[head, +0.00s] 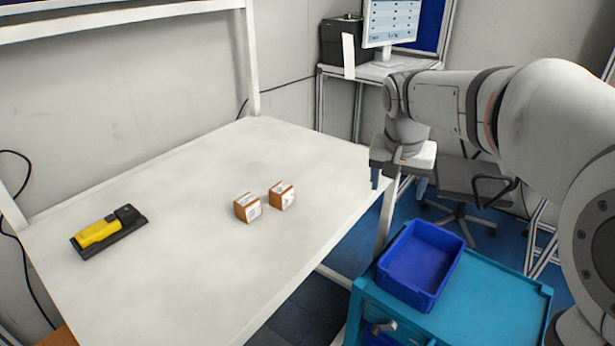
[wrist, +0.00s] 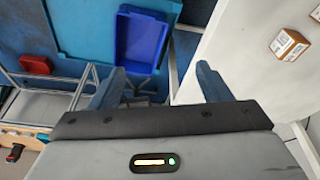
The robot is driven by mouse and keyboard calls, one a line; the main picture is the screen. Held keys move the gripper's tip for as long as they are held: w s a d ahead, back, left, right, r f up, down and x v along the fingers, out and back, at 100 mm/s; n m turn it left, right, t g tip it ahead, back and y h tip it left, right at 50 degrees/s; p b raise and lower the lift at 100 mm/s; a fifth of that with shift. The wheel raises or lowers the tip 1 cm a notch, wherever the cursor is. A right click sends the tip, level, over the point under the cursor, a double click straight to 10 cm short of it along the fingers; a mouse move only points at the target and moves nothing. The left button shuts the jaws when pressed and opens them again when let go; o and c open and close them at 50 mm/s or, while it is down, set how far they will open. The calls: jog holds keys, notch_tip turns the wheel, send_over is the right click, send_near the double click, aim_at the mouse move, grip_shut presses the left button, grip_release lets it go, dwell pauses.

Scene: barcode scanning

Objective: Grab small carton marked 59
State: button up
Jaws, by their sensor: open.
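Two small brown cartons with white labels stand close together on the white table (head: 170,190) in the head view. One is the left carton (head: 247,207), the other the right carton (head: 282,195). The label print is too small to read, so I cannot tell which is marked 59. In the wrist view one carton (wrist: 289,46) shows at the upper right on the table. My gripper (head: 402,178) is open and empty, beyond the table's right edge and to the right of both cartons. Its two blue fingers (wrist: 160,88) are spread apart in the wrist view.
A yellow and black scanner (head: 103,232) lies on a dark holder at the table's left. A blue bin (head: 420,262) stands on a teal cart (head: 490,305) at the lower right. A chair (head: 470,185) and a monitor desk stand behind. The table around the cartons is clear.

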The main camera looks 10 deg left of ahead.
jog(key=w+a+f+b, duration=0.1)
jog(key=w+a+f, duration=0.3)
jog(key=w+a, duration=0.75)
jog(key=m+t+b, duration=0.1)
jog(key=m+b, duration=0.1)
send_over(281, 188)
jog(key=s, duration=0.2)
jog(key=shift+h, duration=0.4)
notch_tip(281, 188, down, 8)
jog(key=shift+s+f, duration=0.1)
jog(key=shift+f, duration=0.15)
jog(key=shift+a+f+m, duration=0.2)
jog(key=shift+f+m, duration=0.1)
jog(key=shift+w+f, duration=0.2)
jog(key=shift+f, duration=0.15)
jog(key=x, duration=0.6)
jog(key=shift+w+f+p, duration=0.2)
jog(key=shift+f+p, duration=0.15)
jog(key=shift+p, duration=0.05)
jog(key=shift+c, duration=0.4)
jog(key=shift+a, duration=0.1)
jog(key=c, duration=1.1)
